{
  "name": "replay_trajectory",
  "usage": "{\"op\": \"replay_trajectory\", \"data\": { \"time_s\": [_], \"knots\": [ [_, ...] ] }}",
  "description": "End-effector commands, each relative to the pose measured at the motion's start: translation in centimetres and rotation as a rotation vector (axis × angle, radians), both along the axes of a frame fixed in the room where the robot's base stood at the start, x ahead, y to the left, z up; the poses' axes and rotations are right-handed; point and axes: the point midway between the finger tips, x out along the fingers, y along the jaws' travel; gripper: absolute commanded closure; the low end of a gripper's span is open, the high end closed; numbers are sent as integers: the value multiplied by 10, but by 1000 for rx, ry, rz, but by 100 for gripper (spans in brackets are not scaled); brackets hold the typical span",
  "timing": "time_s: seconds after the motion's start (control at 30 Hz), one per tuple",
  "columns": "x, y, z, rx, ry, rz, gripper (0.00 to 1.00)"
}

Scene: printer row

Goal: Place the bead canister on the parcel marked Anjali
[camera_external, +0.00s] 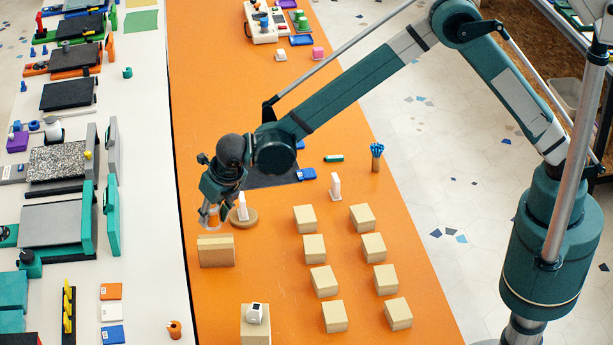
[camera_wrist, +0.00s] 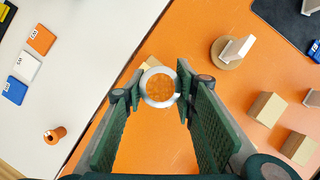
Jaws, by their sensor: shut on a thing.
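The bead canister (camera_wrist: 160,87), with a pale ring around orange contents, is between my gripper's fingers (camera_wrist: 160,95) in the wrist view. My gripper (camera_external: 213,212) is shut on it, and the canister (camera_external: 211,217) shows partly between the fingers in the external view. It appears held above the orange table, close to a cardboard parcel (camera_external: 216,252). Several other parcels stand in two rows, including one (camera_external: 305,219). I cannot read the name Anjali on any parcel.
A round wooden stand (camera_external: 244,217) with a white upright piece is just right of my gripper. A box with a white device (camera_external: 254,315) stands near the front. A blue pen cup (camera_external: 376,158) is farther right. Orange table (camera_external: 270,270) is clear between the parcels.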

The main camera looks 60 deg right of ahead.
Motion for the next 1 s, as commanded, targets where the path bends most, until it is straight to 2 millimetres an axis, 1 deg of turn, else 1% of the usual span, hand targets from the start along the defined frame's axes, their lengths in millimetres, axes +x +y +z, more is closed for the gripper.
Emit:
{"op": "replay_trajectory", "data": {
  "time_s": [0.03,0.1,0.2,0.57,0.67,0.9,1.0],
  "knots": [
    [0,0,-7,0,0,0,85],
    [0,0,-13,0,0,0,85],
    [0,0,-18,0,0,0,85],
    [0,0,-20,0,0,0,85],
    [0,0,-27,0,0,0,85],
    [0,0,-51,0,0,0,85],
    [0,0,-56,0,0,0,85]
  ]
}}
